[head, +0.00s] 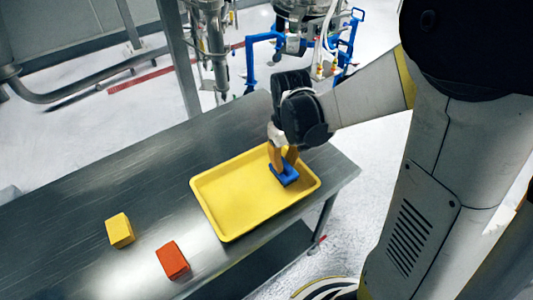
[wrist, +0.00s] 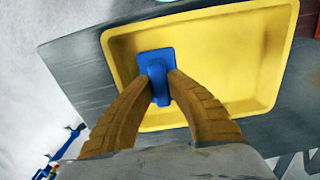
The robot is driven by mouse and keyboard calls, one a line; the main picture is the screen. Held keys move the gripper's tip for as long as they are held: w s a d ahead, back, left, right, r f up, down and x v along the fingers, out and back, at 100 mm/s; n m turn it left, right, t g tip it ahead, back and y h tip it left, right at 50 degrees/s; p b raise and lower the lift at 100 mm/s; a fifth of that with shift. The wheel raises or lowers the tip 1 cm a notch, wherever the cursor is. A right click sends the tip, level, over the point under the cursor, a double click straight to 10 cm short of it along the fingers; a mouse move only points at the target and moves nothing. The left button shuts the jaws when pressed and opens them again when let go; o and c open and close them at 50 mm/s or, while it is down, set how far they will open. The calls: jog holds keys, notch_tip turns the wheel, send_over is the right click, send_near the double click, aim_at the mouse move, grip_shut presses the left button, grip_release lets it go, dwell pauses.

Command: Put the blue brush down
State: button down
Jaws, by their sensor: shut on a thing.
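The blue brush (head: 285,174) is at the right part of the yellow tray (head: 232,229) in the head view. My gripper (head: 284,158) comes down over the tray from above and is shut on the brush. In the wrist view, the two tan fingers of my gripper (wrist: 164,92) close on the narrow handle of the blue brush (wrist: 154,62). Its broad blue head lies beyond the fingertips, over the tray floor (wrist: 225,75). I cannot tell whether the brush touches the tray.
The tray stands on a grey metal table (head: 75,222). A yellow block (head: 119,230) and an orange-red block (head: 172,260) sit on the table left of and in front of the tray. The left part of the tray is empty. Blue-framed equipment (head: 252,60) stands behind the table.

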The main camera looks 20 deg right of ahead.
jog(key=w, duration=0.1)
jog(key=w+a+f, duration=0.1)
jog(key=w+f, duration=0.1)
jog(key=shift+w+a+f+b, duration=0.1)
jog(key=shift+a+f+b, duration=0.05)
jog(key=shift+a+b, duration=0.2)
jog(key=shift+d+f+b, duration=0.1)
jog(key=shift+f+b, duration=0.65)
jog(key=shift+f, duration=1.25)
jog(key=c, duration=1.4)
grip_release()
jog(key=shift+f, duration=0.15)
jog(key=shift+c, duration=0.2)
